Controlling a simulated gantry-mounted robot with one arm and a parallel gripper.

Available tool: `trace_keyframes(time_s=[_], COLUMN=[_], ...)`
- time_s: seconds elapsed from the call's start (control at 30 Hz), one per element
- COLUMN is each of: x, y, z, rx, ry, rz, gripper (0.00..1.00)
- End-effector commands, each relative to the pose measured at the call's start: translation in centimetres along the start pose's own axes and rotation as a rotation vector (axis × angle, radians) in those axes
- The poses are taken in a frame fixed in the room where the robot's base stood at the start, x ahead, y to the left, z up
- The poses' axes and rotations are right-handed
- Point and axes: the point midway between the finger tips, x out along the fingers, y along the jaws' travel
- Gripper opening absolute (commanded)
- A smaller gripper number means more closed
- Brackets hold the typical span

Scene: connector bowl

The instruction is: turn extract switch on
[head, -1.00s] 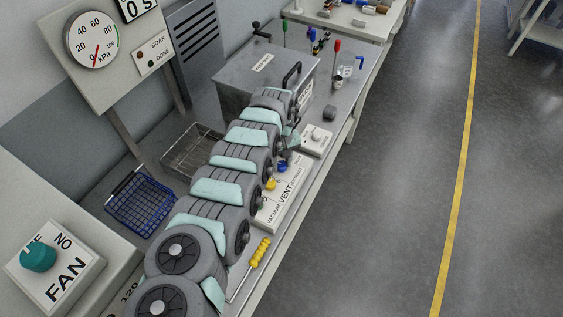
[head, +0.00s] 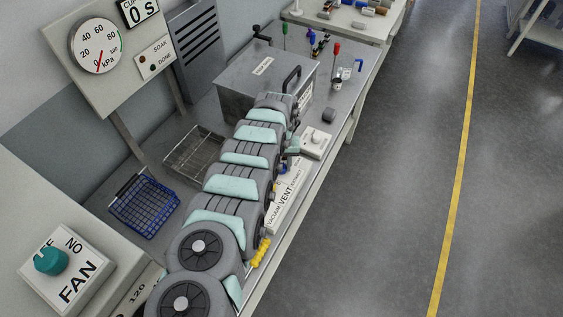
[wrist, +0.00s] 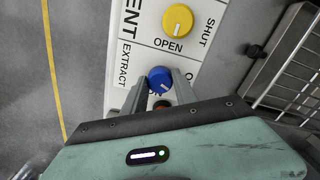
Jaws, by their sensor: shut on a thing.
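The extract switch is a round blue knob (wrist: 160,79) beside the word EXTRACT on a white panel (wrist: 148,40) in the wrist view. My gripper (wrist: 161,84) has its two grey fingers on either side of this knob and is shut on it. A white pointer mark shows on the knob. Part of the ON/OFF lettering by it is hidden behind a finger. A dark reddish round spot (wrist: 162,104) shows between the fingers. In the head view my arm covers part of the panel (head: 286,203), and the fingertips are hard to make out.
A yellow vent knob (wrist: 178,21), marked OPEN and SHUT, sits close to the blue knob. A wire basket (wrist: 290,65) stands to the right in the wrist view. In the head view, a metal chamber (head: 250,80) and a white knob box (head: 315,142) are near my arm.

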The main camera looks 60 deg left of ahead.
Motion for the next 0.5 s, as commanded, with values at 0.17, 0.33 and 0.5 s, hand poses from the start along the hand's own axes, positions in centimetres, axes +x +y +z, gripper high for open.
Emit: trace_keyframes(time_s=[0.17,0.33,0.5], x=[-0.13,-0.1,-0.08], y=[0.05,0.0,0.05], z=[-0.03,-0.07,-0.06], rx=[0.166,0.327,0.489], ry=[0.001,0.002,0.001], rz=[-0.001,-0.001,0.0], gripper=[0.0,0.0,0.0])
